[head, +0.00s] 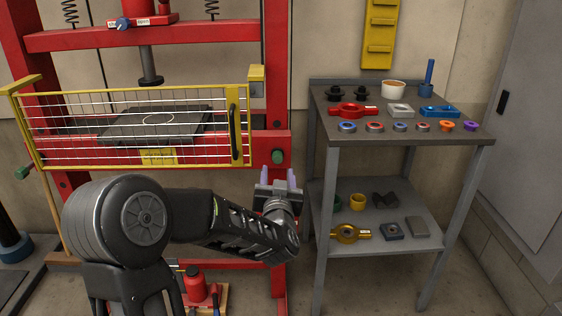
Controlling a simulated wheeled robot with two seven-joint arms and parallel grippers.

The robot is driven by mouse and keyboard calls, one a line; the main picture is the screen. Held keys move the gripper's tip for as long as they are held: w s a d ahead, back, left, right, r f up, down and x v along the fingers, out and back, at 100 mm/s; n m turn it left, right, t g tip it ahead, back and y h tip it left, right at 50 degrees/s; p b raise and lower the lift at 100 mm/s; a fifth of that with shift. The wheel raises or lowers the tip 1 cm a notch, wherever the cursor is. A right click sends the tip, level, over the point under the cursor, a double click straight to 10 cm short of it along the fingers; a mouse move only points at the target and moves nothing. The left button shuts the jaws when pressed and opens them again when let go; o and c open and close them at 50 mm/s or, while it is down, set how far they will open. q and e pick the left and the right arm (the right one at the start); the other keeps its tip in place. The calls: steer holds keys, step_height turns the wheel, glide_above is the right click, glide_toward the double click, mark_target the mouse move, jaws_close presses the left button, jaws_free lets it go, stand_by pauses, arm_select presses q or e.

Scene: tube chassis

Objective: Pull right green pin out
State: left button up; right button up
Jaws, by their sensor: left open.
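The right green pin (277,157) sticks out of the red press frame (270,120), just right of the yellow guard. Another green pin (22,172) shows at the far left side of the frame. My left gripper (279,176) is open, with its two pale fingers pointing up and spread apart. In the picture it is just below the right pin, which shows above the gap between the fingertips. The pin looks free of the fingers, but I cannot tell the distance in depth. My right gripper is out of view.
The yellow wire guard (140,165) with a black handle (233,132) covers the press bed left of the pin. A grey shelf table (465,128) with rings and fittings stands close on the right. A red bottle jack (197,287) sits low behind my arm.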

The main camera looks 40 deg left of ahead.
mark_target(278, 160)
arm_select(q)
steer(key=shift+w, duration=0.15)
steer(key=b+x, duration=0.1)
steer(key=x, duration=0.6)
steer(key=shift+w+a, duration=0.2)
steer(key=shift+a, duration=0.05)
jaws_close()
stand_by(0.3)
stand_by(0.9)
